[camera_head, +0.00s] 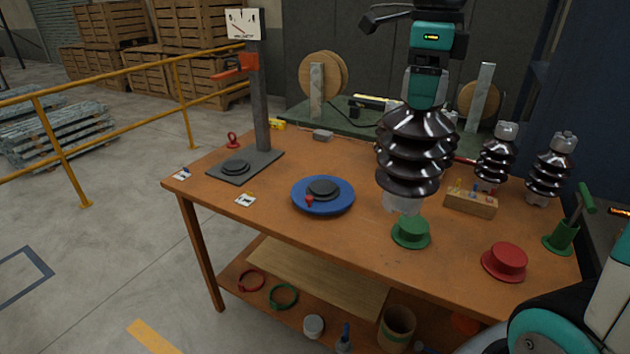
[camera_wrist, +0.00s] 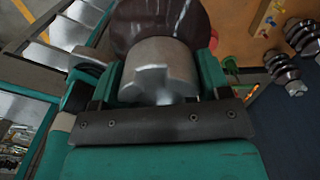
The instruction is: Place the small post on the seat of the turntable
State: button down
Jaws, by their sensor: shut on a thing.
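My gripper (camera_head: 425,102) is shut on the top of a dark brown ribbed post (camera_head: 408,160) with pale metal ends. The post hangs upright over the table's right half, its lower end just above a green flanged stand (camera_head: 411,234) in the picture; I cannot tell the exact gap. In the wrist view the post's grey metal cap (camera_wrist: 160,68) sits between the fingers. The turntable (camera_head: 341,205) is a blue disc with a dark grey round seat (camera_head: 322,187) and a small red pointer. It stands left of the held post, and its seat is bare.
Two smaller-looking ribbed posts (camera_head: 497,158) (camera_head: 548,175) stand at the right. A wooden peg block (camera_head: 471,204), a red flanged stand (camera_head: 505,262) and a green clamp (camera_head: 562,236) are near them. A gauge column (camera_head: 261,110) rises left of the turntable.

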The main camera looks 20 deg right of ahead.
aim_at(323, 186)
jog(key=i, duration=1.25)
